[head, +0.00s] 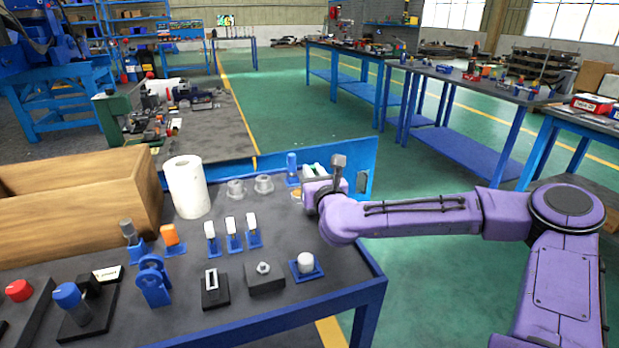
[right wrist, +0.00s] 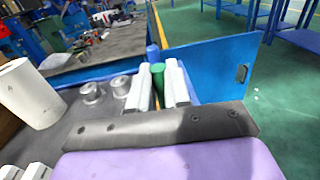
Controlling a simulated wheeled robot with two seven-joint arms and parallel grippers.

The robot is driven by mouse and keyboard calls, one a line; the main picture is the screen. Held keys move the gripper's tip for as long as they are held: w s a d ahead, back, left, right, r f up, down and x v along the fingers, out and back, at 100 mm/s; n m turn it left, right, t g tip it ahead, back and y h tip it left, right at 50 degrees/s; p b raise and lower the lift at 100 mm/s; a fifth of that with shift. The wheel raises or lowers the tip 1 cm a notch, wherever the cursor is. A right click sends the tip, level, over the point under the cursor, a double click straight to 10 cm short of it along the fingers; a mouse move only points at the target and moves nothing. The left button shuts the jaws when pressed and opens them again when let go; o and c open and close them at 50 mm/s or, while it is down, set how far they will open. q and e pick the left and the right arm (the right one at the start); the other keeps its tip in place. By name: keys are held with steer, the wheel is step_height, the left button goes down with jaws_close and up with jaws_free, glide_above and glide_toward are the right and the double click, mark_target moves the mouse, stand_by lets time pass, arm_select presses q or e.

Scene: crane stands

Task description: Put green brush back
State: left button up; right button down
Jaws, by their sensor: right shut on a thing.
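My right gripper (head: 313,173) is over the far right corner of the table, close to the blue back panel. In the right wrist view, its two pale fingers (right wrist: 159,88) are closed on the green brush (right wrist: 158,80), which stands between them. Only a bit of the green shows, and its lower end is hidden. A blue upright piece (head: 292,168) stands just left of the gripper; a blue piece (right wrist: 153,53) also shows just beyond the fingers in the right wrist view. I cannot tell whether the brush touches it. My left gripper is out of view.
A paper roll (head: 187,188) and two grey metal parts (head: 264,184) stand left of the gripper. The blue panel (head: 355,165) edges the table's far side. Several white-topped switches (head: 232,233) and a white knob (head: 305,263) are nearer. A wooden box (head: 70,205) is at left.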

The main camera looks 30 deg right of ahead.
steer(key=c, duration=1.5)
jaws_free()
steer(key=shift+f, duration=0.1)
steer(key=o, duration=0.5)
steer(key=p+v, duration=0.5)
steer(key=v, duration=0.1)
steer(key=p+v, duration=0.5)
steer(key=v, duration=0.1)
steer(key=shift+a+r, duration=0.1)
steer(key=shift+r, duration=0.15)
